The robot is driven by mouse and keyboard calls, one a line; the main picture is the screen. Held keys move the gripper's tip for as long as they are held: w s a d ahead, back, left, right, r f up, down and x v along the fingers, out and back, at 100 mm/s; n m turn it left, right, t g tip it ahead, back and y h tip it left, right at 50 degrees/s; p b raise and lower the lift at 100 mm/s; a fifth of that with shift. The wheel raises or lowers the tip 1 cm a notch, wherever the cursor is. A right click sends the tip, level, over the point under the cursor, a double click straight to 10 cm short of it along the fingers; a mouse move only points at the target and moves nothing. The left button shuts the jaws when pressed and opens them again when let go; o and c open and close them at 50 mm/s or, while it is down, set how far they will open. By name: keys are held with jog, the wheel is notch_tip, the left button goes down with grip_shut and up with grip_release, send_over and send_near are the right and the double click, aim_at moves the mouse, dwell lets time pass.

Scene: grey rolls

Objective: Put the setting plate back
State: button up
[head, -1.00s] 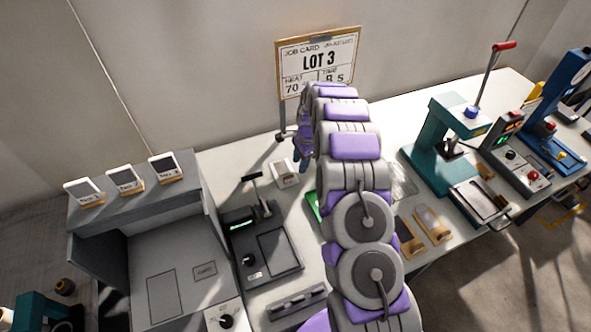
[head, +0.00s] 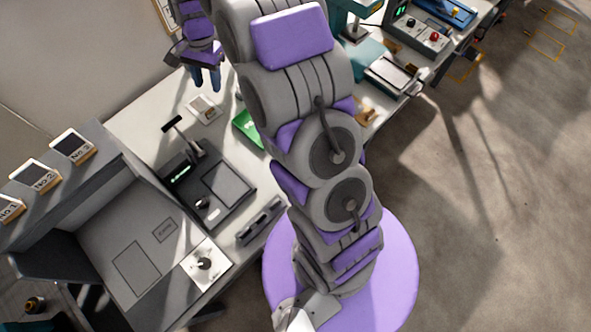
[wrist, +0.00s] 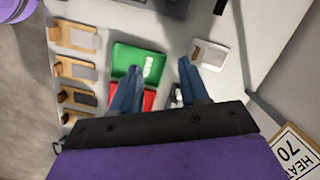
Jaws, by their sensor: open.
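No label picks out the setting plate. A small white plate with a grey-brown patch (head: 204,108) lies on the bench; it also shows in the wrist view (wrist: 208,55). My gripper (head: 208,86) is above the bench near this plate, apart from it. In the wrist view my gripper (wrist: 160,66) has its two blue fingers spread with nothing held between them. The right finger tip is near the white plate's left edge in that picture. Several wooden blocks with grey plates (wrist: 75,70) stand in a column at the left of the wrist view.
A green tray (wrist: 140,62) holds a white item; a red tray (wrist: 148,98) is partly hidden by a finger. A black device with a lever (head: 212,190) and a grey booth with numbered cards on top (head: 73,147) stand at left. The job card (wrist: 292,150) stands close by.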

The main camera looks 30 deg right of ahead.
jog(key=s+a+r+n, duration=0.25)
jog(key=s+r, duration=0.35)
jog(key=s, duration=0.3)
jog(key=s+d+r+n+g+h, duration=0.1)
jog(key=s+d+r+n, duration=0.2)
jog(key=s, duration=2.6)
jog(key=n, duration=0.5)
jog(key=shift+s+h, duration=0.15)
jog(key=shift+h, duration=0.25)
jog(key=shift+d, duration=0.15)
jog(key=shift+a, duration=0.2)
